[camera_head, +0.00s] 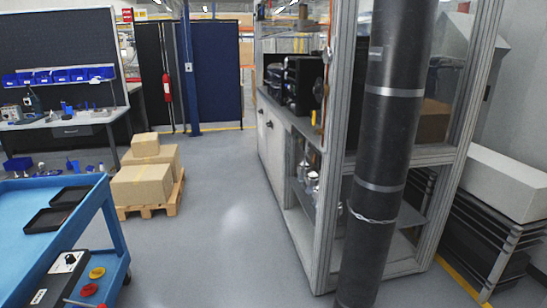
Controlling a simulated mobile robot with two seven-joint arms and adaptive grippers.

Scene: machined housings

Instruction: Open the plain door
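Neither of my grippers shows in the camera_head view. A grey-white cabinet (277,158) runs along the right of the aisle, with shut front doors bearing small dark knobs. Its nearer bay is open and shows metal parts (308,178) on a shelf. At the back stand a plain dark blue panel (217,75) and black panels (154,70) beside it, reaching almost to the floor. I cannot tell which of these surfaces is the plain door.
A dark banded pipe (386,150) stands close in front at the right. A blue cart (40,215) is at the left, with boxes on a pallet (164,205) beyond it. A workbench (75,128) stands farther left. The grey floor (228,220) between is clear.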

